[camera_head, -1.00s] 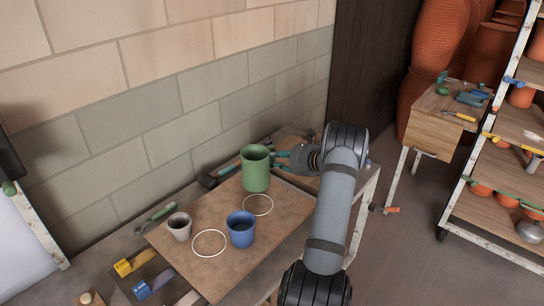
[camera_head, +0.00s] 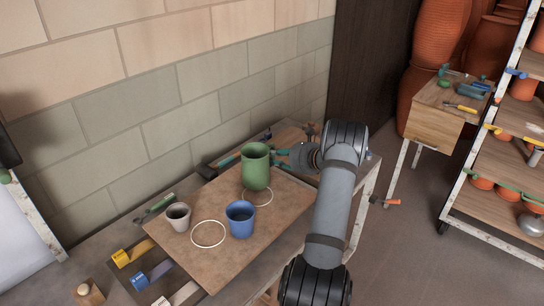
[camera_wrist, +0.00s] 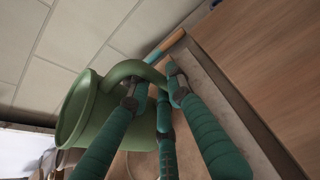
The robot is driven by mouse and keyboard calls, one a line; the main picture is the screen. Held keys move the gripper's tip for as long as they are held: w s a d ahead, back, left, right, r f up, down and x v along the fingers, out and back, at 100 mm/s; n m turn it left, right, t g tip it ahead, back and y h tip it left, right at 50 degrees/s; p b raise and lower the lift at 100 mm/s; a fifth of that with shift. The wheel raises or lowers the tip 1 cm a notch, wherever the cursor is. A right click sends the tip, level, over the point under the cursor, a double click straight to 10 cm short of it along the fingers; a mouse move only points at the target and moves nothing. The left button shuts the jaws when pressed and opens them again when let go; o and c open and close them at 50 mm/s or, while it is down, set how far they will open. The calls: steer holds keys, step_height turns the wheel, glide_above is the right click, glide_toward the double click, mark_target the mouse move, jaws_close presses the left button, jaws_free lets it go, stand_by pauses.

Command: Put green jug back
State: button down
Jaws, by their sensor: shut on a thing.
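The green jug (camera_head: 256,168) is upright over the far right part of the brown board (camera_head: 205,266); I cannot tell whether its base touches the board. My gripper (camera_head: 282,158) comes from the right and is shut on the jug's handle. In the wrist view the teal fingers (camera_wrist: 152,90) close on the handle of the green jug (camera_wrist: 84,112), which looks tilted there. A white ring (camera_head: 268,197) lies on the board just below and right of the jug, partly hidden by it. A second white ring (camera_head: 208,234) lies empty between the cups.
A blue cup (camera_head: 240,220) stands close in front of the jug. A grey cup (camera_head: 178,217) stands at the board's left. Tools lie behind the board, near the brick wall (camera_head: 180,100). Yellow and blue-handled tools (camera_head: 135,254) lie at the front left.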

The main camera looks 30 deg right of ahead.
steer(key=shift+f+b, duration=0.35)
steer(key=shift+f, duration=0.05)
steer(key=c, duration=1.5)
jaws_free()
steer(key=shift+f, duration=0.1)
steer(key=v, duration=1.2)
